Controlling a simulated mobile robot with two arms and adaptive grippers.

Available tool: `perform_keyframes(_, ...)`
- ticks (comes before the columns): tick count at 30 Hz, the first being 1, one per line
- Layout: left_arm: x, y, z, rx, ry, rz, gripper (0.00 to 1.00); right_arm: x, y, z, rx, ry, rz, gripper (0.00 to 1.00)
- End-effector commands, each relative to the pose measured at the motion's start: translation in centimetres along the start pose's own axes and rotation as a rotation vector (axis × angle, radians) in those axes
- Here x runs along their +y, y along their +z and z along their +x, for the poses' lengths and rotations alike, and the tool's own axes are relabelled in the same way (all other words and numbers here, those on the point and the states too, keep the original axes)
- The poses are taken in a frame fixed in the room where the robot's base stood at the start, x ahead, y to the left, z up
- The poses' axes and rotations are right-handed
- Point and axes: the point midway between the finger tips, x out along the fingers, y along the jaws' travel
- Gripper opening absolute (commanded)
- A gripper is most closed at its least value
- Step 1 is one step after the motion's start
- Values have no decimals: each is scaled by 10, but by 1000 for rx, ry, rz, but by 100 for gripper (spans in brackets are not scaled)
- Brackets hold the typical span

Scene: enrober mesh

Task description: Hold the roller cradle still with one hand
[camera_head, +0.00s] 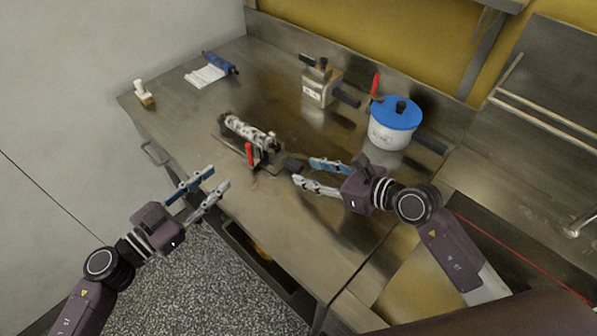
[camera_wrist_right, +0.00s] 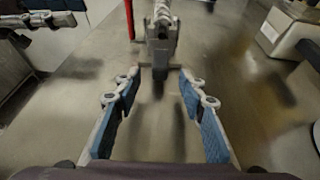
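The roller cradle (camera_head: 262,166) stands on the steel table with a mesh-patterned roller (camera_head: 248,133) lying in it and a red lever (camera_head: 249,154) at its near end. The cradle also shows in the right wrist view (camera_wrist_right: 161,45), straight ahead of the fingers. My right gripper (camera_head: 302,173) is open and empty, its fingers pointing at the cradle's right end, with a gap left between them in the wrist view (camera_wrist_right: 160,92). My left gripper (camera_head: 219,180) is open and empty, left of and nearer than the cradle, by the table's front edge.
A blue-lidded white pot (camera_head: 392,125) and a metal box device (camera_head: 319,86) stand behind to the right. A blue roll with white sheet (camera_head: 207,75) and a small white-topped bottle (camera_head: 143,92) are at the back left. The table (camera_head: 190,120) left of the cradle is clear.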

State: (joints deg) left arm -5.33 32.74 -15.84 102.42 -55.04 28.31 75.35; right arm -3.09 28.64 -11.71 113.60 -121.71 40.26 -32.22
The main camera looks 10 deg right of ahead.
Motion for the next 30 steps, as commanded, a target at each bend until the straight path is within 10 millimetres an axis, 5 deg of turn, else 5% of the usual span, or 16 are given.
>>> perform_keyframes(9,0,0,0,0,-2,-1,29,0,0,39,-1,-1,0,38)
perform_keyframes(20,0,0,0,0,-2,-1,29,0,0,43,1,0,-1,37)
perform_keyframes(30,-1,0,0,0,-2,0,29,0,0,43,1,0,-1,0)
